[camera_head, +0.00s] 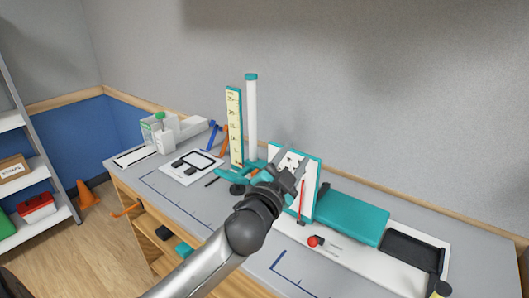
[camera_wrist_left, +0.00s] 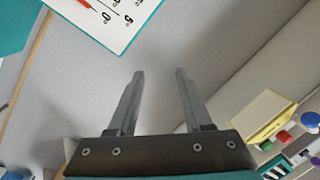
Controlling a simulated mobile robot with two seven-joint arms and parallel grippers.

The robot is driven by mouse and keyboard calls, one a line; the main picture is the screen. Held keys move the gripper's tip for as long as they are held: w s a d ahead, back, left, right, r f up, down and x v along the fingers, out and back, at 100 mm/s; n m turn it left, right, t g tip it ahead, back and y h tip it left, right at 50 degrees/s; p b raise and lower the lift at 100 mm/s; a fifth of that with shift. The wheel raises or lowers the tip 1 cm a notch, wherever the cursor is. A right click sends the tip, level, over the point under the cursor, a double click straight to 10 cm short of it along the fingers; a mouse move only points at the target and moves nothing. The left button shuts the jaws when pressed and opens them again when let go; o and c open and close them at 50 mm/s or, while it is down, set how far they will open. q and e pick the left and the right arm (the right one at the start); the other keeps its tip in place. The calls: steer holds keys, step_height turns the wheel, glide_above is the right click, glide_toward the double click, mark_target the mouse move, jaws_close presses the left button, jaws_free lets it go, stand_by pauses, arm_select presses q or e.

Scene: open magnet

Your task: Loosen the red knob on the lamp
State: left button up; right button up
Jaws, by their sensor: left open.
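A round red knob (camera_head: 313,241) sits low on the white base in front of the teal-edged white panel, in the head view. No lamp is clearly recognisable. My left gripper (camera_head: 288,168) is in front of the upper part of that panel, above and left of the red knob and apart from it. In the left wrist view its two fingers (camera_wrist_left: 159,80) are spread with nothing between them. My right gripper is not in view.
The white panel (camera_head: 313,167) shows in the wrist view as a dial board (camera_wrist_left: 117,30) with a red needle. A teal block (camera_head: 350,216) and a black tray (camera_head: 414,250) lie to the right. A white column (camera_head: 252,120) and yellow scale (camera_head: 234,125) stand behind.

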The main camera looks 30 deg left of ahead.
arm_select(q)
steer(key=d+r+m+t+h, duration=0.2)
steer(key=r+m+h, duration=0.25)
steer(key=r, duration=0.45)
steer(key=d+r+m+t+h, duration=0.25)
steer(key=r+m+h, duration=0.2)
steer(key=r, duration=0.45)
steer(key=s+d+r+m+g+h, duration=0.35)
steer(key=r+m+g+h, duration=0.3)
steer(key=m, duration=0.55)
steer(key=s+d+r+m+g+h, duration=0.3)
steer(key=s+r+m+g+h, duration=0.2)
steer(key=r+m, duration=0.45)
steer(key=s+a+r+n+t+y+p, duration=0.1)
steer(key=s+a+r+t+y, duration=0.2)
steer(key=a+y, duration=0.65)
steer(key=s+a+r+n+t+y, duration=0.1)
steer(key=a+r+t+y, duration=0.3)
steer(key=a+y, duration=0.55)
steer(key=w+r+g+p, duration=0.1)
steer(key=w+p, duration=0.3)
steer(key=w, duration=1)
steer(key=shift+h, duration=0.35)
steer(key=shift+a+m, duration=0.1)
steer(key=shift+m, duration=0.15)
steer(key=shift+c, duration=0.2)
steer(key=shift+s, duration=0.1)
jaws_close()
